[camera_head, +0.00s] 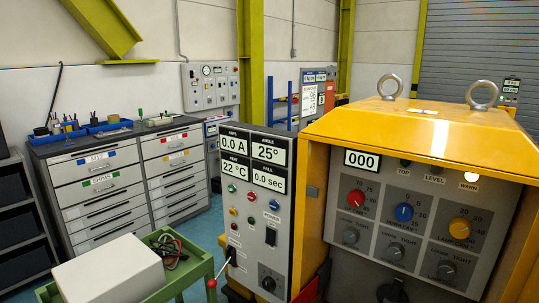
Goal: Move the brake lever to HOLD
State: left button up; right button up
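A thin lever with a red ball knob (211,284) sticks out from the lower left side of the grey control box (258,215). Its rod slants down and left from the box. I cannot read a BRAKE or HOLD marking beside it, so I cannot tell which position it is in. Neither of my grippers can be made out in the head view. A dark shape at the bottom edge, in front of the yellow machine (440,125), is too unclear to name.
A green cart (185,272) carries a white box (112,270) and dark cables close to the lever's left. The yellow machine has a dial panel (405,215) and two lifting eyes on top. Grey drawer cabinets (105,190) stand behind. Some blue floor shows between.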

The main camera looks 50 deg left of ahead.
aim_at(211, 284)
jog(key=k, duration=0.4)
jog(key=k+u, duration=0.1)
jog(key=u, duration=0.7)
jog(key=k+j+u, duration=0.1)
jog(key=u, duration=0.3)
jog(key=i+u, duration=0.4)
jog(key=i+l+u, duration=0.2)
jog(key=i+u, duration=0.2)
jog(key=i, duration=0.2)
